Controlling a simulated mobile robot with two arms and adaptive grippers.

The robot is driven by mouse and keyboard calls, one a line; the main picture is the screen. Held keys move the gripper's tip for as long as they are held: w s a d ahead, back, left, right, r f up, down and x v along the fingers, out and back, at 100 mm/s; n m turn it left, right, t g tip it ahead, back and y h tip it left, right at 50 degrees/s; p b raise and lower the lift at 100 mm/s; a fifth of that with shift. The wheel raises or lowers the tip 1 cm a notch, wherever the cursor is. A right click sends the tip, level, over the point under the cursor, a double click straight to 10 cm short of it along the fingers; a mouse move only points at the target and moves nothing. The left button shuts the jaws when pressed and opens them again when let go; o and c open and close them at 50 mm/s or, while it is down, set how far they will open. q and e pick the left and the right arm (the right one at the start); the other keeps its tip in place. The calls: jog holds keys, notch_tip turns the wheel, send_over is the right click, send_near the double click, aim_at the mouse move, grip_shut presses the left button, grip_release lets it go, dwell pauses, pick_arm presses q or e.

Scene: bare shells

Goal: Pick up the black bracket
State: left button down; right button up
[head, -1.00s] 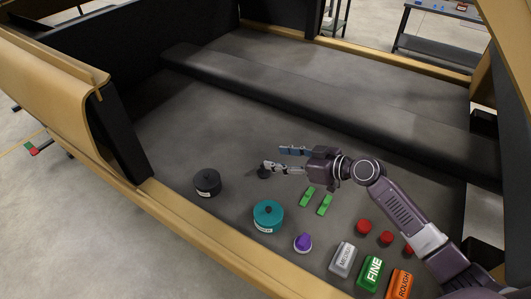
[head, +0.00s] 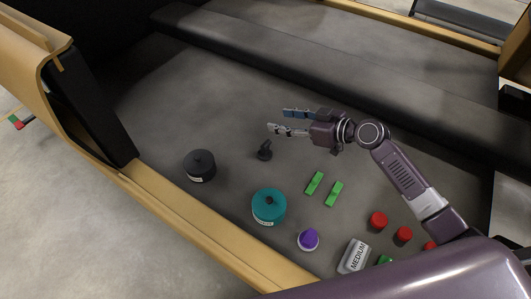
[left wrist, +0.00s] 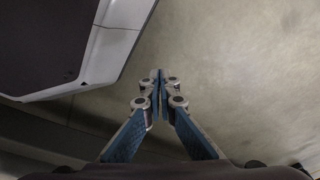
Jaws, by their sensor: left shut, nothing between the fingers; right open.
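My right gripper (head: 279,121) is open and empty. In the picture it lies just above and to the right of the bracket, apart from it. My left gripper (left wrist: 158,76) shows only in the left wrist view; its fingertips are together with nothing between them, over a plain pale floor. The bracket is not in the left wrist view.
Near the bracket are a dark lidded container (head: 200,166), a teal container (head: 269,206), green pieces (head: 314,183), a purple-topped item (head: 308,240), red pieces (head: 377,221) and a grey block marked MEDIUM (head: 353,257). The tan shell edge (head: 190,225) runs along the front. Floor behind the bracket is clear.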

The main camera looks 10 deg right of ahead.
pick_arm(q)
jog(key=w+d+r+b, duration=0.1)
jog(key=w+b, duration=0.7)
pick_arm(e)
send_near(269, 146)
jog(key=w+a+r, duration=0.2)
jog(key=a+r, duration=0.1)
jog(key=r, duration=0.2)
notch_tip(269, 146, down, 5)
jog(key=b, duration=0.5)
jog(key=shift+s+r, duration=0.1)
jog(key=shift+s, duration=0.05)
jog(key=shift+w+a+f, duration=0.35)
pick_arm(q)
notch_tip(269, 146, up, 8)
jog(key=w+t+b, duration=0.1)
jog(key=w, duration=0.1)
jog(key=shift+w+d, duration=0.25)
jog(key=shift+w, duration=0.15)
pick_arm(e)
jog(key=shift+d+f+x, duration=0.1)
jog(key=shift+x, duration=1.6)
jog(key=shift+d+f+x, duration=0.1)
jog(key=shift+x, duration=1.6)
pick_arm(q)
jog(key=shift+r, duration=0.1)
pick_arm(e)
grip_shut()
